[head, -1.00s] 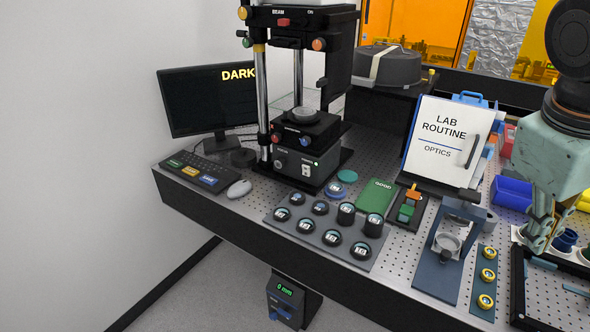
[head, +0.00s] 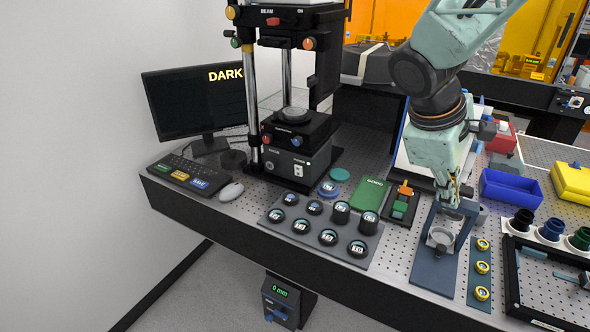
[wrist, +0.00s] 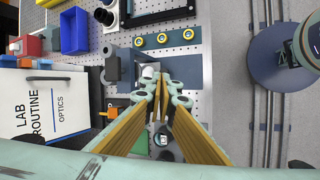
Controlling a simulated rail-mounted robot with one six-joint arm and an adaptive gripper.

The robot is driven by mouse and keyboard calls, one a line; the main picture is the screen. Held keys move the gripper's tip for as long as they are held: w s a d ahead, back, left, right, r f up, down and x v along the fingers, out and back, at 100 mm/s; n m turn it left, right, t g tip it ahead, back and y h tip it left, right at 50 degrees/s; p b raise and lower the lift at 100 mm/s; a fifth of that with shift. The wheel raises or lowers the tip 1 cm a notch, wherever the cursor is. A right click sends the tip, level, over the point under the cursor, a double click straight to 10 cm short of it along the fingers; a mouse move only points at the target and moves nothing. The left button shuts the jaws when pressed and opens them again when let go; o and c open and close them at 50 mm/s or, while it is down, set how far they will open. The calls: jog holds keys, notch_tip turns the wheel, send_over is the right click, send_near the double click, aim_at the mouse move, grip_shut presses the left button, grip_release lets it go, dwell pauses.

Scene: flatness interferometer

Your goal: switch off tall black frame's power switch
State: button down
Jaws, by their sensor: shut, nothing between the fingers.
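The tall black frame (head: 335,75) with chrome posts stands at the left of the breadboard table. The grey box at its base carries a small pale power switch (head: 298,171) on its front, with a small green light beside it. Which way the switch is set is too small to tell. My gripper (head: 452,203) is shut and empty, well to the right of the frame, above the small blue-grey stand (head: 432,262). In the wrist view my gripper (wrist: 160,95) points down over that stand, and the frame does not show there.
A plate of round optics (head: 318,232) and a green GOOD box (head: 367,193) lie between my gripper and the frame. The monitor (head: 190,100) reads DARK. A mouse (head: 231,191) and keyboard lie left. The LAB ROUTINE board (wrist: 45,103) shows in the wrist view.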

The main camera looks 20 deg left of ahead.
jog(key=w+a+f+n+t+p, duration=0.15)
jog(key=w+a+n, duration=0.3)
jog(key=a, duration=0.65)
jog(key=w+a+f+n+t, duration=0.25)
jog(key=a+n, duration=0.35)
jog(key=a, duration=0.4)
jog(key=w+a+f+n+t+p, duration=0.1)
jog(key=w+a+f+n+t, duration=0.25)
jog(key=a, duration=0.75)
jog(key=s+a+f+n+y+p, duration=0.1)
jog(key=a+n, duration=0.5)
jog(key=a, duration=0.7)
jog(key=shift+f+n+y, duration=0.3)
jog(key=shift+f+y, duration=0.4)
jog(key=shift+f, duration=0.15)
jog(key=shift+w+g, duration=0.1)
jog(key=shift+g, duration=0.15)
send_near(299, 171)
jog(key=f, duration=0.4)
jog(key=shift+w+f+b, duration=0.2)
jog(key=shift+w+b, duration=0.2)
jog(key=shift+w+d+r, duration=0.2)
jog(key=shift+w, duration=0.7)
jog(key=shift+w+d+r, duration=0.15)
jog(key=shift+w, duration=0.75)
